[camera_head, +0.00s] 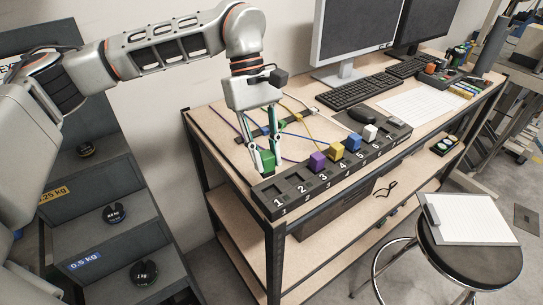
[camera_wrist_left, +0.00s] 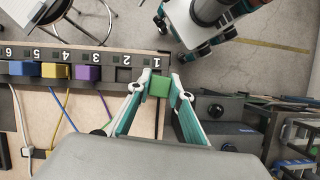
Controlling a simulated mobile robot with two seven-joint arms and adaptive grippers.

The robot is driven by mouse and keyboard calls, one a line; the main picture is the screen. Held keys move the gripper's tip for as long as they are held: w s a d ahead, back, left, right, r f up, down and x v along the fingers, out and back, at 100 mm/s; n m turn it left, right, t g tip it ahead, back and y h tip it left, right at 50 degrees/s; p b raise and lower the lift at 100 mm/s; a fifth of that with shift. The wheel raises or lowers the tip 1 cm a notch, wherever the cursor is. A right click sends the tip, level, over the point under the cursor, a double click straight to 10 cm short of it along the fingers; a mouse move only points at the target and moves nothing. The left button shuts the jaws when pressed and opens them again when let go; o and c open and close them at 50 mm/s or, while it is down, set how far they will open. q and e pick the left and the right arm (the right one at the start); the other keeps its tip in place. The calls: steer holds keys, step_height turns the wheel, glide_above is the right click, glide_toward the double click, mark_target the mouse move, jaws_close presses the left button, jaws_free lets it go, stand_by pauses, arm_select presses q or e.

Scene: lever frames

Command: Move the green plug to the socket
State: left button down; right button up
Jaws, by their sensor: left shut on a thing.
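My left gripper (camera_head: 264,155) is shut on the green plug (camera_head: 267,160) at the near-left end of the desk. The plug is just behind the numbered socket strip (camera_head: 327,178), by position 1. Whether it touches the strip or desk I cannot tell. In the left wrist view the green plug (camera_wrist_left: 159,87) sits between the fingertips, beside the number 1 end of the strip. Sockets 1 (camera_head: 279,200) and 2 (camera_head: 298,188) look empty in the head view. My right gripper is not seen.
A keyboard (camera_head: 358,90) and monitors stand farther back. A stool (camera_head: 470,253) is in front of the desk.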

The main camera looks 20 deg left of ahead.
mark_target(272, 174)
arm_select(q)
steer(key=shift+d+r+n, duration=0.45)
steer(key=shift+d+n, duration=0.15)
step_height(272, 174, down, 6)
steer(key=b, duration=0.4)
steer(key=shift+f+b, duration=0.3)
steer(key=shift+b, duration=0.05)
stand_by(0.4)
steer(key=shift+p, duration=0.3)
stand_by(0.3)
steer(key=shift+f, duration=0.85)
stand_by(0.3)
